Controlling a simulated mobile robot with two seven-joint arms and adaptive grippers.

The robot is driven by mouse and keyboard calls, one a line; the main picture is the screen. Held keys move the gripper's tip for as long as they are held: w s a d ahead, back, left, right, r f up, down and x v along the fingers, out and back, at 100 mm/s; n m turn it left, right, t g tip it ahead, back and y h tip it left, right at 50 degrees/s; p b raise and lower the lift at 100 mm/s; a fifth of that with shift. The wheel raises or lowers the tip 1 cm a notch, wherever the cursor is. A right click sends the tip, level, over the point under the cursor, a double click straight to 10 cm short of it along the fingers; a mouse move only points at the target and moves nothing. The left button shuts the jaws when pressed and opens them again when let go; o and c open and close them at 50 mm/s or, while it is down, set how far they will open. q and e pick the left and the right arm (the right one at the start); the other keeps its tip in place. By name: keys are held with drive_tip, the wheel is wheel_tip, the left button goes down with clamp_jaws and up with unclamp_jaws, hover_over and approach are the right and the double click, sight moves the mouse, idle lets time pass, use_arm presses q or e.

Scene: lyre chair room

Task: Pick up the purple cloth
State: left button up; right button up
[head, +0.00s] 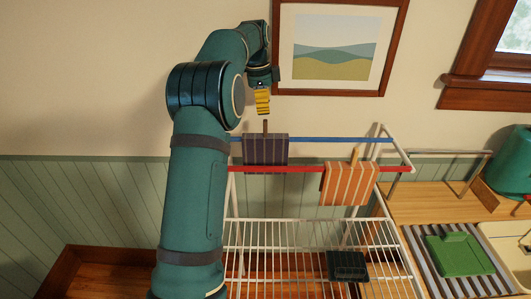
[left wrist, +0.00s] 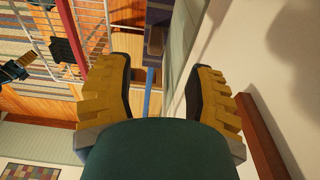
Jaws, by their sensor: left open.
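The purple cloth (head: 265,150), dark with thin stripes, hangs folded over the blue rail (head: 330,139) of a white drying rack, with a wooden peg (head: 265,127) at its top. My left gripper (head: 263,101) is open and empty just above the peg and cloth, with its yellow fingers pointing down. In the left wrist view the two fingers (left wrist: 163,92) stand apart with the blue rail between them, and the cloth (left wrist: 158,38) shows beyond them near the top edge. A dark and yellow part at the left edge of that view may be my right gripper (left wrist: 17,68); its fingers are unclear.
An orange striped cloth (head: 349,184) with a peg hangs on the red rail (head: 290,169), in front and to the right. A black object (head: 347,265) sits on the rack's lower wire shelf (head: 290,235). A framed picture (head: 335,48) hangs on the wall close to my left gripper.

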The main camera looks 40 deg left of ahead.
sight(265, 120)
use_arm(q)
wheel_tip(265, 120, down, 2)
drive_tip(key=shift+w+f, duration=0.15)
drive_tip(key=shift+f, duration=0.1)
drive_tip(key=f, duration=0.2)
drive_tip(key=d+f+b, duration=0.1)
drive_tip(key=f, duration=0.1)
drive_tip(key=shift+s+f, duration=0.15)
drive_tip(key=shift+s, duration=0.05)
drive_tip(key=shift+w+f, duration=0.1)
drive_tip(key=shift+f, duration=0.55)
clamp_jaws()
